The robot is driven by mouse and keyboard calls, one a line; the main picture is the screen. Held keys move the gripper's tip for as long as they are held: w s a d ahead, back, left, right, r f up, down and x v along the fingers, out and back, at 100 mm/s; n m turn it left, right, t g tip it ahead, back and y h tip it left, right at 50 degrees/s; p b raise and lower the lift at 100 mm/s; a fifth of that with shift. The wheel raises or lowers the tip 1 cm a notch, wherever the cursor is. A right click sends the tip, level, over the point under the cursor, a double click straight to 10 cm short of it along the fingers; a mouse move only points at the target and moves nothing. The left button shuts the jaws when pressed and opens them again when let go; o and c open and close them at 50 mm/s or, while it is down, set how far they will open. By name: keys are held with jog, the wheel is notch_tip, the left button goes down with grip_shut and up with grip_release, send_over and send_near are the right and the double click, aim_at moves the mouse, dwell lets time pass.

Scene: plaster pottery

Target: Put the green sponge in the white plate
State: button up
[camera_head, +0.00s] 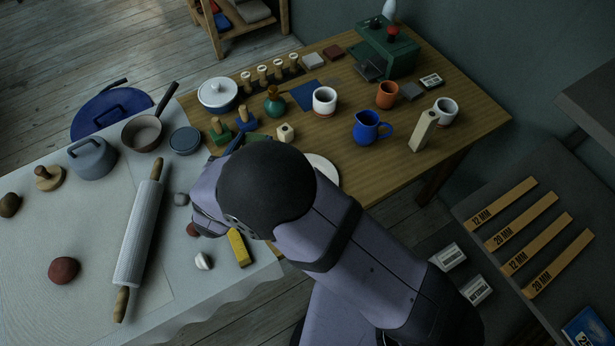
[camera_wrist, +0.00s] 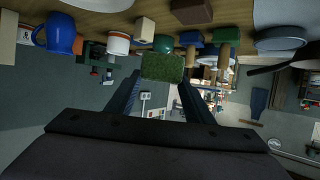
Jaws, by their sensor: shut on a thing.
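The green sponge (camera_wrist: 162,67) is a textured green block in the wrist view, between the tips of the two dark fingers of my gripper (camera_wrist: 160,78). My gripper is shut on it. In the head view my own arm hides most of the gripper. The white plate (camera_head: 326,167) lies on the wooden table, right of my dark rounded wrist joint, and the arm covers part of it. The sponge is to the left of the plate and apart from it.
A blue jug (camera_head: 367,128), a white cup (camera_head: 324,101) and a small pale block (camera_head: 285,132) stand behind the plate. A rolling pin (camera_head: 140,238) and a yellow block (camera_head: 239,247) lie on the cloth.

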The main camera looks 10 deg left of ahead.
jog(key=s+d+r+m+h, duration=0.1)
jog(key=d+m+h, duration=0.55)
jog(key=d, duration=0.65)
jog(key=shift+n+g, duration=0.4)
jog(key=shift+n, duration=0.15)
jog(key=shift+a+f+p, duration=0.1)
jog(key=shift+f+p, duration=0.3)
jog(key=shift+f, duration=4.6)
jog(key=shift+f, duration=0.15)
jog(key=o, duration=1)
